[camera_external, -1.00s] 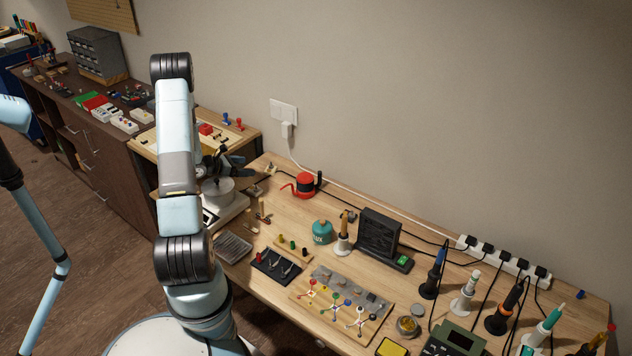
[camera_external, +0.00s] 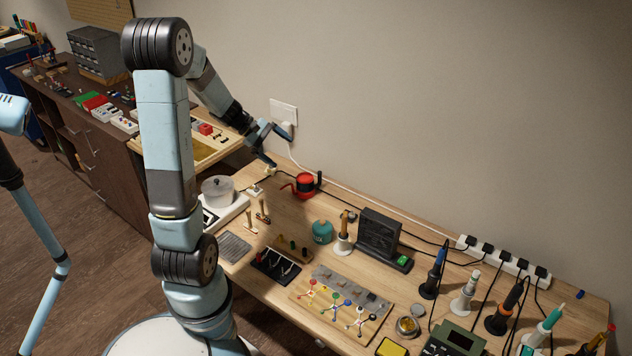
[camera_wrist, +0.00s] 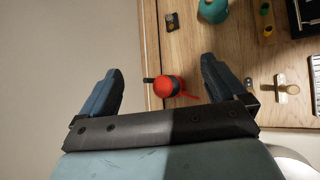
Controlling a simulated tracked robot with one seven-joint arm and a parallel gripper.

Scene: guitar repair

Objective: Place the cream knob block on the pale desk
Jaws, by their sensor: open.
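The pale desk (camera_external: 282,218) is the light wood bench along the wall; its wood also shows in the wrist view (camera_wrist: 205,50).
A red pot-like thing (camera_external: 305,184) stands on the desk near my gripper. A white power cable runs from the wall plug (camera_external: 287,129) along the back. A dark cabinet (camera_external: 100,170) is at left.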

